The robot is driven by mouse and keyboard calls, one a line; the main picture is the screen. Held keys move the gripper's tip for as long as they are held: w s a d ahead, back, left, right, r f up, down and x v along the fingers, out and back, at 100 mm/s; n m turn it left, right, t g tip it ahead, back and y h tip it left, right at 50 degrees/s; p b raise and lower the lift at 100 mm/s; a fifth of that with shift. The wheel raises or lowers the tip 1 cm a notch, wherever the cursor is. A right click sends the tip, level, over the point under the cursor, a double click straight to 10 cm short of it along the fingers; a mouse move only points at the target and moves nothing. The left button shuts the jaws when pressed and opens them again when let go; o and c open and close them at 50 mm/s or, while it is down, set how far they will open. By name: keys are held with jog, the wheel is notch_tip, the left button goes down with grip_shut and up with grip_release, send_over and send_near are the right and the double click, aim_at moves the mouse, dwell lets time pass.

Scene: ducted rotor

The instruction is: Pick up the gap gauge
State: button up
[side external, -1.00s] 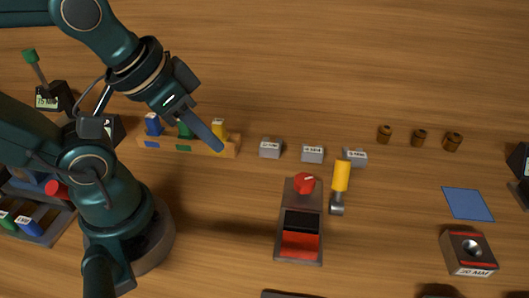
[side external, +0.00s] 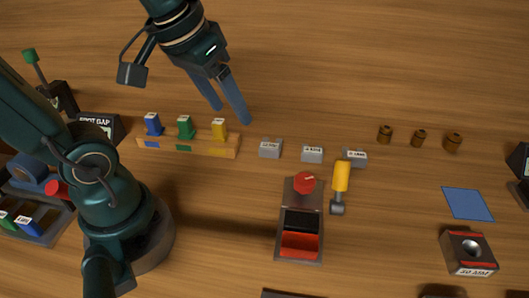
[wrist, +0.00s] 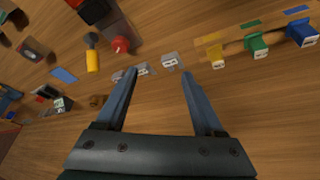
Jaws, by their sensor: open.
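A wooden rack (side external: 190,151) holds a blue piece (side external: 153,125), a green piece (side external: 186,128) and a yellow piece (side external: 219,129), each with a small white label. These look like gauges, but I cannot read which is the gap gauge. In the wrist view the yellow (wrist: 216,57), green (wrist: 257,45) and blue (wrist: 301,34) pieces lie to the right of my fingers. My gripper (side external: 231,115) is open and empty, apparently above the table near the yellow end of the rack. In the wrist view its fingertips (wrist: 158,74) are wide apart.
Several labelled grey blocks (side external: 312,154) lie right of the rack. Brown cylinders (side external: 419,138), a blue square (side external: 467,204) and a grey block with a hole (side external: 468,252) are at right.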

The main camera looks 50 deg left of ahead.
aim_at(218, 120)
jog(key=w+a+f+n+g, duration=0.1)
jog(key=a+f+n, duration=0.1)
jog(key=a+f, duration=0.1)
jog(key=w+a+f+n+g, duration=0.2)
jog(key=a+f, duration=0.1)
jog(key=a, duration=0.3)
jog(key=w+a+f+n+g, duration=0.1)
jog(key=a+f+n, duration=0.1)
jog(key=a, duration=0.3)
jog(key=shift+w+a+f+g+h, duration=0.2)
jog(key=shift+w+f+g+h, duration=0.15)
jog(key=shift+f, duration=2.5)
grip_shut()
